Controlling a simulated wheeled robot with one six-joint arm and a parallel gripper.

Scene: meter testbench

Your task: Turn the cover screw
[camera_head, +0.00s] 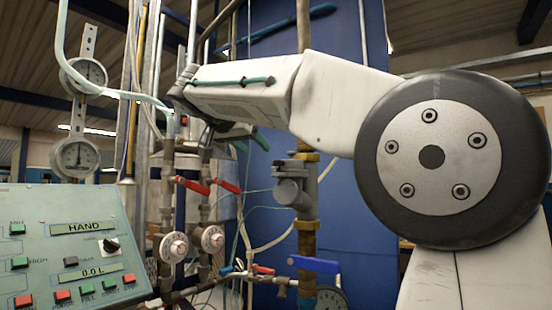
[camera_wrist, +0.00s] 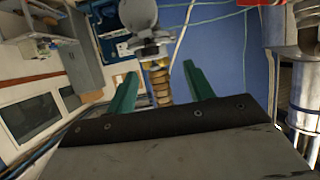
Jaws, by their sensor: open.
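A grey meter body (camera_head: 293,190) sits on a vertical brass pipe (camera_head: 307,235) in front of the blue panel in the head view. In the wrist view a grey rounded body (camera_wrist: 138,14) shows at the top, with a ribbed brass fitting (camera_wrist: 160,86) below it. I cannot make out a cover screw in either view. My gripper (camera_wrist: 160,70) is open, its two green fingers apart. The brass fitting shows between the fingers; I cannot tell how far beyond them it lies. In the head view my gripper is mostly hidden by the arm.
A green control panel (camera_head: 75,245) with buttons stands at the lower left. Red-handled valves (camera_head: 193,186), white dials (camera_head: 174,247) and round gauges (camera_head: 75,156) crowd the pipes. A blue valve handle (camera_head: 314,265) sits below the meter. Thin hoses cross the blue panel (camera_head: 350,245).

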